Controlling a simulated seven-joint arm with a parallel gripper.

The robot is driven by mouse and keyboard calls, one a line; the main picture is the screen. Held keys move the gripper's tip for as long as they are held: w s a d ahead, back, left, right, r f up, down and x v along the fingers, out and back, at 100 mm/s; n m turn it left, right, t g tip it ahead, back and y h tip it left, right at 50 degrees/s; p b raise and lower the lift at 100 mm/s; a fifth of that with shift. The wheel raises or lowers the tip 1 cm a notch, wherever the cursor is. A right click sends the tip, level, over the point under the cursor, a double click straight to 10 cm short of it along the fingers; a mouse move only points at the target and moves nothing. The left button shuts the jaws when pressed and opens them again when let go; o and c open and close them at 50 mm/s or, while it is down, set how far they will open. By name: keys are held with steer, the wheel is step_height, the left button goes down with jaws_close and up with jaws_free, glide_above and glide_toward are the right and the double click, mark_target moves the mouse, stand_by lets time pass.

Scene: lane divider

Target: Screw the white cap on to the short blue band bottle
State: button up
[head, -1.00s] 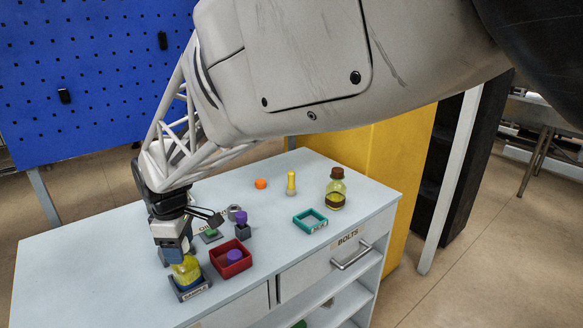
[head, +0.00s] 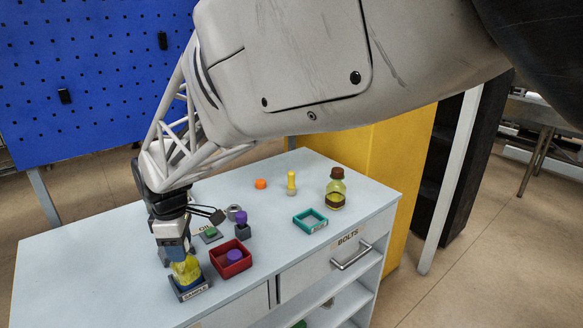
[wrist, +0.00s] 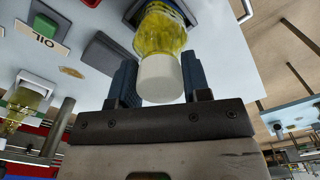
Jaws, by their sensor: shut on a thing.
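The white cap (wrist: 160,78) is between the two fingers of my gripper (wrist: 159,82) in the wrist view. My gripper (head: 177,252) is shut on it. The cap sits at the mouth of a bottle of yellow liquid (wrist: 160,35); how far it is threaded cannot be told. In the head view the bottle (head: 187,270) stands in a dark holder (head: 190,291) labelled SAMPLE, below my gripper. The fingers hide the cap there. No blue band can be made out on the bottle.
A red tray (head: 221,272) with a purple piece (head: 234,256) is close to the right of the bottle. A green piece (head: 211,232) and a purple-topped block (head: 242,226) stand behind. A teal tray (head: 298,224) and a brown-capped bottle (head: 336,189) are farther right. The front left tabletop is clear.

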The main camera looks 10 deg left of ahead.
steer(key=shift+m, duration=0.7)
steer(key=shift+m, duration=0.9)
steer(key=shift+m, duration=0.9)
steer(key=shift+m, duration=0.8)
